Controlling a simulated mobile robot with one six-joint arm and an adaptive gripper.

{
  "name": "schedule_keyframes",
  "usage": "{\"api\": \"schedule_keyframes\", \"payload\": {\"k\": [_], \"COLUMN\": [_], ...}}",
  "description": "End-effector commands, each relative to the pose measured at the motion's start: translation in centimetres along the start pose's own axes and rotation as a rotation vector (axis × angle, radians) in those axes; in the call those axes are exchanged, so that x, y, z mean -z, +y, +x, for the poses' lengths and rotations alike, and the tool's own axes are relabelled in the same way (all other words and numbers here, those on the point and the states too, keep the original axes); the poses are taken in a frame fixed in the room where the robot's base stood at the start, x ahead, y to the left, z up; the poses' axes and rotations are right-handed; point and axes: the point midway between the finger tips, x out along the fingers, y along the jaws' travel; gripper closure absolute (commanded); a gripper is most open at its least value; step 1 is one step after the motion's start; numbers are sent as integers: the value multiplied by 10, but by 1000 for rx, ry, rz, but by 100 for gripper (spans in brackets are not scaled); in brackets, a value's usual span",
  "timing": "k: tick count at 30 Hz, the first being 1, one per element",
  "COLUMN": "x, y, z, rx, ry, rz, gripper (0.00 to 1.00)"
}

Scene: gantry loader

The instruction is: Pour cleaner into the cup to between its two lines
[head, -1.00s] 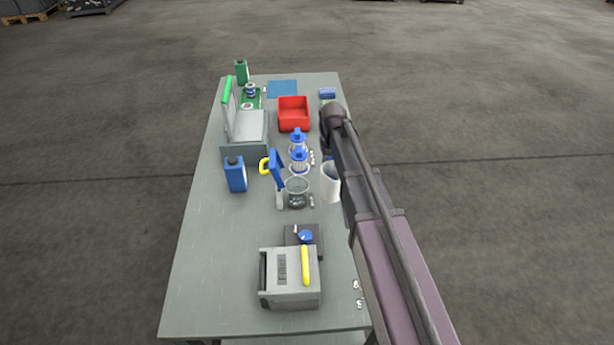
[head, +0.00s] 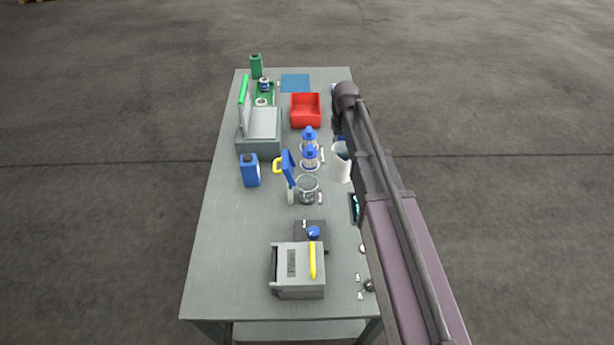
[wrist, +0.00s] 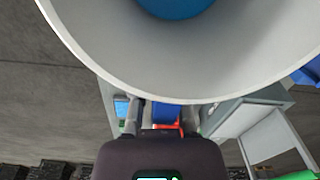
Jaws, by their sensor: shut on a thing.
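A white jug (head: 341,165) hangs from my gripper (wrist: 163,114) at the right side of the table in the head view. In the wrist view, the jug's wide white rim (wrist: 90,65) fills the top, with blue liquid (wrist: 175,6) inside. My gripper is shut on a blue part between its fingers, seemingly the jug's handle. In the head view my arm hides most of the gripper. A clear round glass cup (head: 307,190) stands on the table, left of and nearer than the jug. Its lines are too small to make out. The jug looks upright.
Blue-topped containers (head: 310,155), a blue-handled tool (head: 289,178) and a blue bottle (head: 251,171) stand near the cup. A grey machine (head: 298,270) is in front, a red bin (head: 306,110) behind. The table's left front (head: 225,240) is clear.

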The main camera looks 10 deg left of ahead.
Motion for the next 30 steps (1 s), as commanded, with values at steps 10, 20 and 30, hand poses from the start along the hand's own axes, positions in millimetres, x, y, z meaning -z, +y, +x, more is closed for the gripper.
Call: {"api": "schedule_keyframes", "payload": {"k": [10, 20, 30], "x": [0, 0, 0], "y": [0, 0, 0], "z": [-42, -76, -110], "rx": [0, 0, 0], "ry": [0, 0, 0], "rz": [0, 0, 0], "gripper": [100, 100, 100]}}
